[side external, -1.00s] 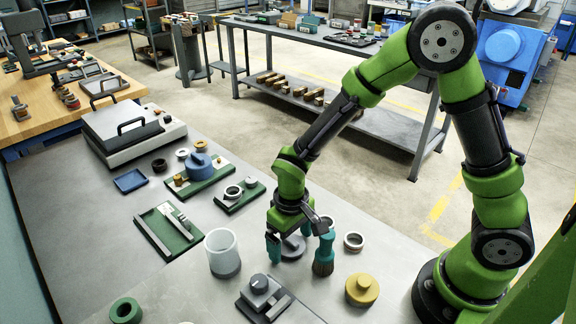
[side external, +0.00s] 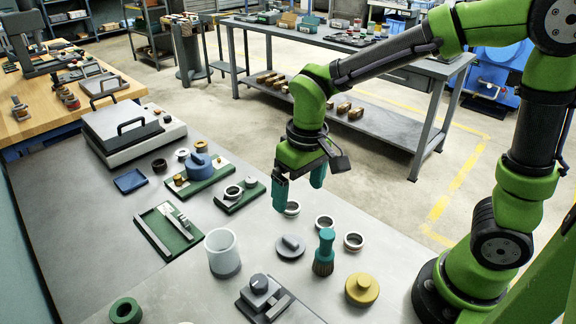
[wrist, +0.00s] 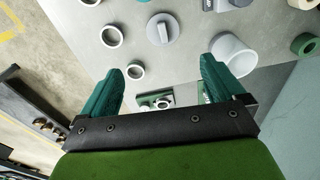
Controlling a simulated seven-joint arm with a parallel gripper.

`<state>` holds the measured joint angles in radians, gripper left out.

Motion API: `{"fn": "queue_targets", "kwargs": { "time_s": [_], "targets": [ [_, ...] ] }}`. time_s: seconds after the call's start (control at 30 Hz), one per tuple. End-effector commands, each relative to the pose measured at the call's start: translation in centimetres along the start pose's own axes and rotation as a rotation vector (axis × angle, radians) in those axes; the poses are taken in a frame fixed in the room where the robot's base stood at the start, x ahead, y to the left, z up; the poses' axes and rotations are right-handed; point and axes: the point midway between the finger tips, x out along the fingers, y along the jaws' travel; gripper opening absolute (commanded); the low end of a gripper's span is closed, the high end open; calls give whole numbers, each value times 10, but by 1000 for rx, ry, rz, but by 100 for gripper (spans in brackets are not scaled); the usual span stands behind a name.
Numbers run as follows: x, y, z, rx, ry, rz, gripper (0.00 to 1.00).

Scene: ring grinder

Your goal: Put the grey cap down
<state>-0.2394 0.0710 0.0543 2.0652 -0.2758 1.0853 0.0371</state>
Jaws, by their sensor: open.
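The grey cap (side external: 291,246), a flat disc with a raised bar handle, lies on the bare grey table, between the white cup and the teal brush. It also shows in the wrist view (wrist: 162,28). My gripper (side external: 299,188) is open and empty, raised above the table behind the cap. Its two teal fingers (wrist: 165,80) are spread wide in the wrist view, and nothing is between them. The cap is apart from the gripper.
Several metal rings (side external: 325,222) lie near the cap. A teal brush (side external: 325,252) stands to its right, a white cup (side external: 222,252) to its left and a yellow knobbed disc (side external: 362,289) at front right. Green trays (side external: 168,232) lie further left.

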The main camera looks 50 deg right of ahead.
Motion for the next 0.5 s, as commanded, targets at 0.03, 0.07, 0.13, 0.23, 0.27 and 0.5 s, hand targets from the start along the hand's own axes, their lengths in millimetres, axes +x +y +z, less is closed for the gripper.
{"fn": "queue_targets", "kwargs": {
  "time_s": [0.03, 0.07, 0.13, 0.23, 0.27, 0.5],
  "targets": [
    [-17, 9, 5, 31, 49, -25, 96],
    [-26, 14, 8, 50, 80, -40, 96],
    [-46, 27, 20, 97, 155, -81, 96],
    [-70, 42, 38, 162, 266, -135, 96],
    [-76, 47, 44, 179, 297, -149, 96],
    [-99, 66, 75, 277, 483, -231, 96]
  ]
}}
